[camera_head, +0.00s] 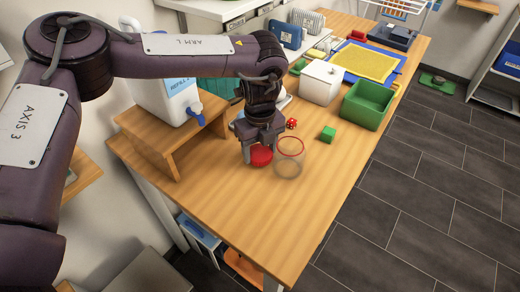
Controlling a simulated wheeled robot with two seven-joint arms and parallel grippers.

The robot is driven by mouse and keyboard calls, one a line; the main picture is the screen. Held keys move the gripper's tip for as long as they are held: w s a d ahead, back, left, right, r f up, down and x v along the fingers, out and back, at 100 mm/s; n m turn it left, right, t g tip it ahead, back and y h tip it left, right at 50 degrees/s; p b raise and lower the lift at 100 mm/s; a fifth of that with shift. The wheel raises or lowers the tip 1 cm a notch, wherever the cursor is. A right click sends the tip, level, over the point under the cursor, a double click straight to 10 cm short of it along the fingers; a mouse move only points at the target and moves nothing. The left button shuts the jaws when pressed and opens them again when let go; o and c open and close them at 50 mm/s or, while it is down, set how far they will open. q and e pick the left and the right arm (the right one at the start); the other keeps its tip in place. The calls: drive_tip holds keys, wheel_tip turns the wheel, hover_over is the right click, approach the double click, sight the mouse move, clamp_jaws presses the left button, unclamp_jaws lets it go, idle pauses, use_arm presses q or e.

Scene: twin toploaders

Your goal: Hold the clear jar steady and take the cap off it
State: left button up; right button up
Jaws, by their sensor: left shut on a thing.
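The clear jar (289,165) stands upright on the wooden table (230,215). It is see-through and has a red ring around its open-looking top. My left gripper (261,150) comes down from above, just left of the jar. It is shut on a round red cap (262,157), which is apart from the jar's top. I cannot tell whether the cap touches the table or the jar's side. The gripper's fingers partly hide the cap. My right gripper is not in view.
A white box (320,83) and a green bin (368,106) stand further back. A water container (172,92) sits on a wooden stand (150,130) at left. The table's front is clear.

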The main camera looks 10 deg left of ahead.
use_arm(q)
drive_tip(key=shift+f, duration=0.5)
drive_tip(key=shift+f, duration=0.1)
drive_tip(key=o, duration=1.1)
